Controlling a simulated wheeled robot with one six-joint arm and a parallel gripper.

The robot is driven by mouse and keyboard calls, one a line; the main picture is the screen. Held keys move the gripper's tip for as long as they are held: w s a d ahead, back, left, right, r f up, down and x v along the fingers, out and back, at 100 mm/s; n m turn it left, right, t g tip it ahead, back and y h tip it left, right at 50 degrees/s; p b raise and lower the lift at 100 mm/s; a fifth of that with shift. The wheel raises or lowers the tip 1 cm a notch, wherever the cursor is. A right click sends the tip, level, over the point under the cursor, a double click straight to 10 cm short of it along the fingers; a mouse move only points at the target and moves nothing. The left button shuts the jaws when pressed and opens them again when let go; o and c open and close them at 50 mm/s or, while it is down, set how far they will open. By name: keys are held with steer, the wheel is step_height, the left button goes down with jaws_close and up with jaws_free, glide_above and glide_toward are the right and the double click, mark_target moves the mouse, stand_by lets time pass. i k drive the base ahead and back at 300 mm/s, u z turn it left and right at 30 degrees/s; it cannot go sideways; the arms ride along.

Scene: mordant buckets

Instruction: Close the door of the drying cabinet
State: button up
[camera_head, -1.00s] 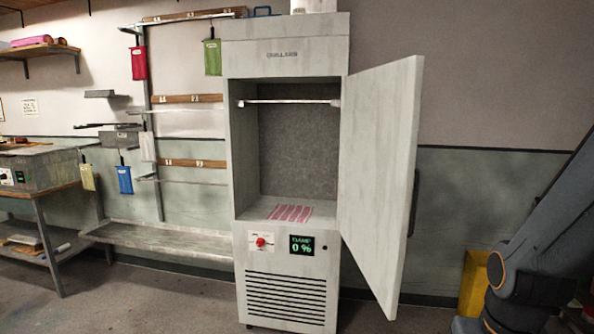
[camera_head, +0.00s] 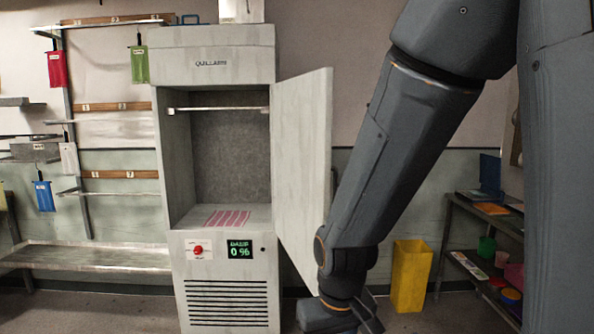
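The drying cabinet (camera_head: 212,66) is a tall pale grey unit left of centre. Its door (camera_head: 303,150) is hinged on the right side and stands wide open, swung out toward me. The inside shows a hanging rail (camera_head: 215,109) and a pink striped cloth (camera_head: 228,218) lying flat on the floor. A panel below has a red knob (camera_head: 198,250) and a display reading 0 %. My arm reaches down in front of the door's lower right part. My gripper (camera_head: 362,325) is at the bottom edge, mostly cut off, so its fingers cannot be judged. The door handle is hidden.
A yellow bin (camera_head: 411,275) stands on the floor right of the door. A dark shelf unit (camera_head: 447,225) with coloured tubs stands further right. A rack with a low bench (camera_head: 85,255) stands left of the cabinet. The floor before the cabinet looks clear.

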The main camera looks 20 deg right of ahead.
mark_target(303, 105)
steer(key=z, duration=0.35)
steer(key=k, duration=0.45)
steer(key=z, duration=1.4)
steer(key=i, duration=0.75)
steer(key=u, duration=0.85)
steer(key=i, duration=0.45)
steer(key=u, duration=0.45)
